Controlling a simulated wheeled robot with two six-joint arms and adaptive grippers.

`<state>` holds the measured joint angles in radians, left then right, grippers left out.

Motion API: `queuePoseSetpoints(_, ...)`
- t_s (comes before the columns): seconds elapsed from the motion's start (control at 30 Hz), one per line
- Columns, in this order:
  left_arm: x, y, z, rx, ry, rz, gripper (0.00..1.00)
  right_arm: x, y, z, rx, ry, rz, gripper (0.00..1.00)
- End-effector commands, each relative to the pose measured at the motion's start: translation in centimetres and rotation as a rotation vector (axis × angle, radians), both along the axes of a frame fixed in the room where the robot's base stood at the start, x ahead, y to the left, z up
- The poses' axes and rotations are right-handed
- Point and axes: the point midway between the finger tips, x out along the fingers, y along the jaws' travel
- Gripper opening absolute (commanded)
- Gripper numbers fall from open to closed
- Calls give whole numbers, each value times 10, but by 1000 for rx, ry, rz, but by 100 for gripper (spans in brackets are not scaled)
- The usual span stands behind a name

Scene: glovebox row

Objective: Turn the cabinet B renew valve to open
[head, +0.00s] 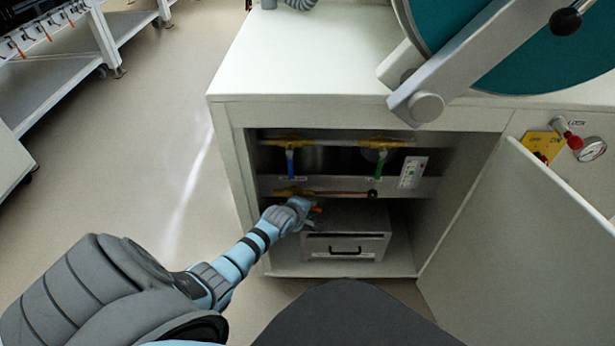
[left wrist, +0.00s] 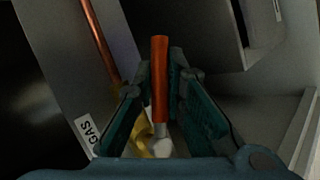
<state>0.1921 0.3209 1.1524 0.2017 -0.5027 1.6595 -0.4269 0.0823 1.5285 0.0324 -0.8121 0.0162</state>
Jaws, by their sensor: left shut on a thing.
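My left gripper (head: 312,212) reaches into the open cabinet (head: 237,185). In the left wrist view the gripper (left wrist: 161,85) is shut on an orange lever handle (left wrist: 159,70), with a teal-lined finger on each side. The handle's pale stem meets a yellow valve body (left wrist: 140,142), partly hidden by the fingers. A label (left wrist: 87,132) beside it reads GAS. Higher in the cabinet hang a blue lever (head: 290,163) and a green lever (head: 380,163), each under a yellow valve body. I cannot read which valve is marked renew. My right gripper is not in view.
The cabinet door (head: 520,235) stands open to the right. A copper pipe (head: 340,193) crosses above. The floor (head: 165,130) left of the cabinet is clear.

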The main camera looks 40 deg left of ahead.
Motion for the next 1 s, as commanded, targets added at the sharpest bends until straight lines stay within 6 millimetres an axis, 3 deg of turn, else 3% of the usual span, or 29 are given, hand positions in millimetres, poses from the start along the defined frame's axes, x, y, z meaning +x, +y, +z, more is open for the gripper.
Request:
queuePoseSetpoints(0.4, 0, -2, 4, -73, -55, 3, 0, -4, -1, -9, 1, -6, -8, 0)
queuePoseSetpoints(0.43, 0, -2, 4, -73, -55, 3, 16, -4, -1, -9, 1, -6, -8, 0)
queuePoseSetpoints(0.53, 1, -2, 4, -73, -55, 3, 32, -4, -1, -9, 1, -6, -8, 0)
queuePoseSetpoints(0.87, 0, -1, 5, -71, -56, 2, 32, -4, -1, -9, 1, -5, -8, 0)
queuePoseSetpoints(1.0, -10, -2, 13, -68, -56, -1, 32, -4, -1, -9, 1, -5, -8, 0)
